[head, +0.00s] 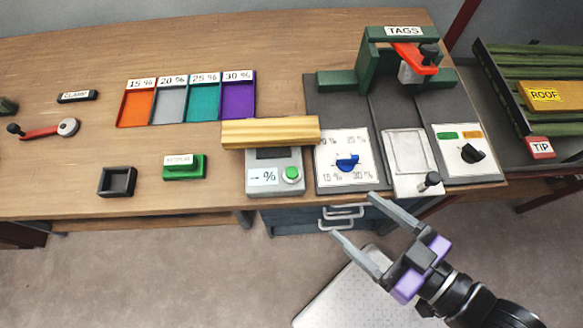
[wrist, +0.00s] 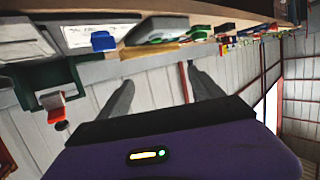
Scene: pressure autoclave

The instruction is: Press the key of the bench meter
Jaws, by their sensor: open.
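The bench meter (head: 275,170) is a grey box near the front edge of the bench, with a dark display, a "– %" label and a round green key (head: 291,174). A yellow wooden block (head: 270,132) lies across its top rear. My gripper (head: 353,219) is open and empty, in front of the bench edge, to the right of and nearer than the meter. Its fingers point up and left in the head view.
A blue-knob dial panel (head: 346,161) stands right of the meter. A green stamp-like block (head: 184,166) and a black square tray (head: 117,181) lie left. Coloured bins (head: 187,122) stand behind. A green TAGS press (head: 372,60) with a red lever rises at the back right.

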